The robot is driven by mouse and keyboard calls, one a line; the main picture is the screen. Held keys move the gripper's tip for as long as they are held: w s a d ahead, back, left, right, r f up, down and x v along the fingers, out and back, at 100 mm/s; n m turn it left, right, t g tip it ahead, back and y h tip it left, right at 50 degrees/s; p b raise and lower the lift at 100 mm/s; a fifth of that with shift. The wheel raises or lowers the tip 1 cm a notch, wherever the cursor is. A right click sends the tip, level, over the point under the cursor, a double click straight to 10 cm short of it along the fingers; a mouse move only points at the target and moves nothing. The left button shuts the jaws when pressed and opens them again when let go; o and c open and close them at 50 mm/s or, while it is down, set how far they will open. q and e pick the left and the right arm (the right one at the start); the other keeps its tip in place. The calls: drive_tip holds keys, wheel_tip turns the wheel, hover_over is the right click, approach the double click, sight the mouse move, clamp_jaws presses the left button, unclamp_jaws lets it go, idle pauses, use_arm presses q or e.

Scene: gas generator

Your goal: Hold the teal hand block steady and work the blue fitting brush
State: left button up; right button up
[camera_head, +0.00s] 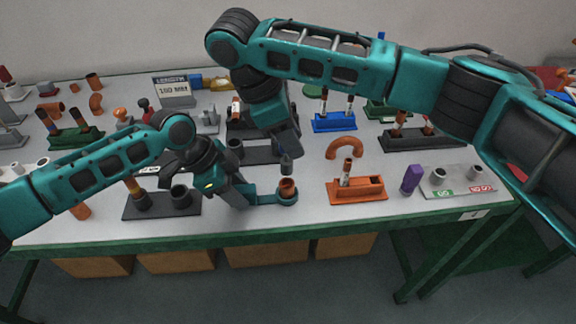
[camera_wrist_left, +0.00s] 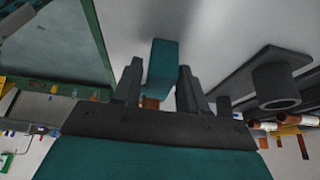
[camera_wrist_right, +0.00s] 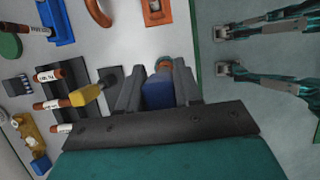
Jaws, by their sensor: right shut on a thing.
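The teal hand block (camera_head: 264,198) lies near the table's front edge, with a copper fitting (camera_head: 287,184) upright in its round cup. My left gripper (camera_head: 240,196) is at the block's left end. In the left wrist view the teal block (camera_wrist_left: 163,68) sits between the fingers, with narrow gaps showing, so the jaws look open around it. My right gripper (camera_head: 289,148) points down above the cup. In the right wrist view it is shut on the blue fitting brush (camera_wrist_right: 158,93), with the copper fitting (camera_wrist_right: 164,63) just beyond. The brush's dark lower end (camera_head: 286,164) is above the fitting, seemingly apart.
A dark base with posts (camera_head: 160,203) stands left of the block. An orange tray (camera_head: 357,191) stands to its right, then a purple block (camera_head: 411,179) and a grey gauge plate (camera_head: 452,182). Several coloured holders fill the back. The front strip is clear.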

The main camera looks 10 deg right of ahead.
use_arm(q)
drive_tip(key=o, duration=0.4)
drive_tip(key=v, duration=1.2)
